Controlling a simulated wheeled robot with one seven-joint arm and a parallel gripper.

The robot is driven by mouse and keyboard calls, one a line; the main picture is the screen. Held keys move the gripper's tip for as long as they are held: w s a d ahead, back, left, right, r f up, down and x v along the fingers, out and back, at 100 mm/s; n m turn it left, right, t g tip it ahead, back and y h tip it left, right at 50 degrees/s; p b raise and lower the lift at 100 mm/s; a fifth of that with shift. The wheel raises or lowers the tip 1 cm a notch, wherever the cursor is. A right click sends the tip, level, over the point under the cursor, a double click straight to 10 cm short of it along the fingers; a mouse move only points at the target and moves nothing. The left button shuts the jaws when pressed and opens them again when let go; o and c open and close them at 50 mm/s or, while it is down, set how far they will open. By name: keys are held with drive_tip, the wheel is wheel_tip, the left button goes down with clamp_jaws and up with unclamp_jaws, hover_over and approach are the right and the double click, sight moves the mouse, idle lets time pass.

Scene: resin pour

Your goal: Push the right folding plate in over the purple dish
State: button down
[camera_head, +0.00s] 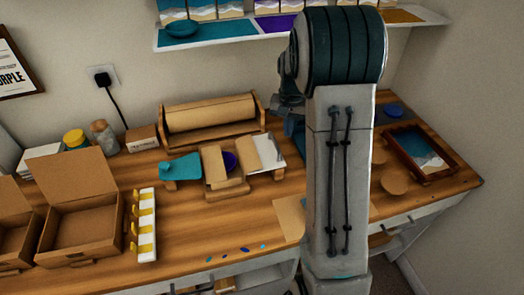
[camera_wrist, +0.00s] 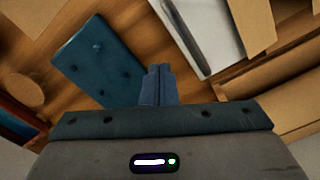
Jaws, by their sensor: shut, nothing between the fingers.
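The purple dish (camera_head: 230,161) sits in the folding stand at mid table, partly covered on its left by a tan plate (camera_head: 214,166). In the wrist view a tan panel (camera_wrist: 254,20) and a pale grey plate (camera_wrist: 192,30) show at upper right, apparently this side of the stand. My gripper (camera_wrist: 158,72) is shut and empty, apart in the picture from the pale plate. In the head view my arm hides most of it.
A cardboard roll holder (camera_head: 210,117) stands behind the folding stand. A teal plate (camera_head: 181,168) sticks out at its left. A teal slab (camera_wrist: 98,62) lies left of my fingers in the wrist view. A framed tray (camera_head: 418,153) is at far right.

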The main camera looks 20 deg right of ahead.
wheel_tip(320, 180, down, 4)
drive_tip(key=shift+r+b, duration=0.1)
drive_tip(key=shift+b, duration=1)
drive_tip(key=shift+a, duration=0.1)
drive_tip(key=shift+a, duration=4.6)
drive_tip(key=shift+d, duration=4.55)
wheel_tip(320, 180, up, 10)
drive_tip(key=p, duration=0.7)
